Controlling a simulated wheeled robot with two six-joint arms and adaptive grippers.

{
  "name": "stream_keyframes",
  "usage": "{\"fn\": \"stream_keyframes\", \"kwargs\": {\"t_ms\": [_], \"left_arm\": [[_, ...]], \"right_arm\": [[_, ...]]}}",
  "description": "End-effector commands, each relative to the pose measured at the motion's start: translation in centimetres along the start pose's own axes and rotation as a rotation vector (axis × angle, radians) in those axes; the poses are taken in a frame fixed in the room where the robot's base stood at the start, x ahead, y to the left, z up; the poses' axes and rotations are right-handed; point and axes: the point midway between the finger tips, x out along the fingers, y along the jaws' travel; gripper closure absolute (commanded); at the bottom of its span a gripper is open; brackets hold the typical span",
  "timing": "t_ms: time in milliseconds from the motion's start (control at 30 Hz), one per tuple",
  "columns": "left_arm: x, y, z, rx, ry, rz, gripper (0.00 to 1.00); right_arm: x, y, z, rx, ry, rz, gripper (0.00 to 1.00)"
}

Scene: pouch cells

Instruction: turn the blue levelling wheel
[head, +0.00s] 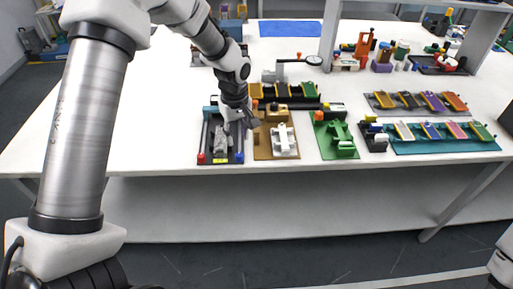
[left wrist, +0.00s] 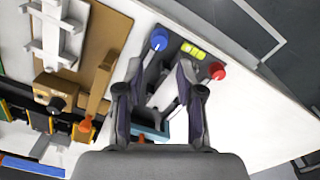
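The blue levelling wheel (head: 239,157) is a small round knob at the front right corner of a dark fixture (head: 208,140). In the left wrist view the blue wheel (left wrist: 158,40) has a white mark and lies beyond my fingertips, apart from them. My left gripper (head: 238,122) is above the fixture's back right part, behind the wheel. In the left wrist view the left gripper (left wrist: 160,72) is open, with a clear gap and nothing held between its fingers. My right gripper is out of view.
A red wheel (head: 201,158) is at the fixture's front left corner, with a yellow label (head: 220,161) between the wheels. A brown fixture (head: 262,150) with a white part stands close on the right. A green fixture (head: 340,150) is further right. The table's left side is clear.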

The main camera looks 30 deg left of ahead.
Motion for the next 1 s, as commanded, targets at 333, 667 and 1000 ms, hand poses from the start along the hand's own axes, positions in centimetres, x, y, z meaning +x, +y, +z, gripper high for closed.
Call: {"fn": "stream_keyframes", "kwargs": {"t_ms": [333, 667, 1000], "left_arm": [[5.4, -0.2, 0.1, -0.006, -0.003, -0.008, 0.63], [7.7, -0.1, 0.0, -0.005, -0.002, -0.004, 0.63], [7.7, -0.1, 0.0, -0.004, -0.002, -0.004, 1.00]], "right_arm": [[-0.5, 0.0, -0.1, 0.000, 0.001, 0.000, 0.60], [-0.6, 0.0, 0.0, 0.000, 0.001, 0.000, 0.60], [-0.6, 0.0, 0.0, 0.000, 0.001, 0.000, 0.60]]}}
